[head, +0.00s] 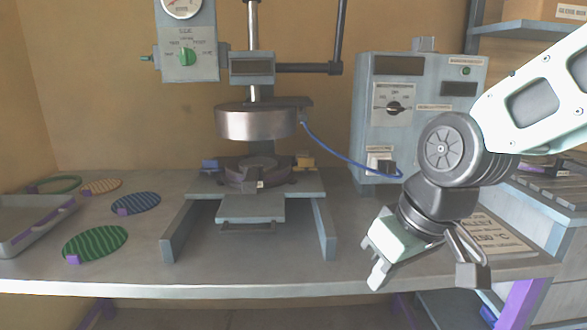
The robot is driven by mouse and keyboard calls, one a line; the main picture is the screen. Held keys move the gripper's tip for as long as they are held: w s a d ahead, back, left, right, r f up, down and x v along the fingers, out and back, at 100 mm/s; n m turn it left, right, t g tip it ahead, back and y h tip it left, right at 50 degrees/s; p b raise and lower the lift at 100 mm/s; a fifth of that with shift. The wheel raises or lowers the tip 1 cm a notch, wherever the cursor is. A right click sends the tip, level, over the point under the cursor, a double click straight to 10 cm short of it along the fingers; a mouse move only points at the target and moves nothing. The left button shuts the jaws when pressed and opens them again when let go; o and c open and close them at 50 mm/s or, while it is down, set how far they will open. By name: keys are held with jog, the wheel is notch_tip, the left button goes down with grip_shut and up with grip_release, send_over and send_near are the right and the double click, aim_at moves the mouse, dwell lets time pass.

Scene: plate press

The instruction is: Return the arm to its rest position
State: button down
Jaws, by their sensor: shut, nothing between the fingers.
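My arm (530,95) reaches in from the right edge of the head view and bends down at a dark round joint. My gripper (379,275) hangs low in front of the bench's right half, pointing down and to the left. It is shut and empty. It is apart from the plate press (250,122), which stands to its left with its upper round block raised above the lower round base (255,180). The gripper hides part of the bench behind it.
A control box (365,130) with a blue cable stands behind my gripper. A sign (495,238) lies right of it. Striped discs (95,242) and a grey tray (30,232) lie at left. A shelf rack (520,28) stands at right. Bench (130,277) front is clear.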

jog(key=s+d+f+n+g+h+p, duration=0.1)
jog(key=s+f, duration=0.1)
jog(key=s, duration=0.5)
jog(key=s+d+f+n+g+h, duration=0.1)
jog(key=s+f+g, duration=0.1)
jog(key=s, duration=0.5)
notch_tip(320, 180, up, 16)
jog(key=p, duration=1.6)
jog(key=shift+a+f, duration=0.2)
jog(key=shift+a, duration=0.05)
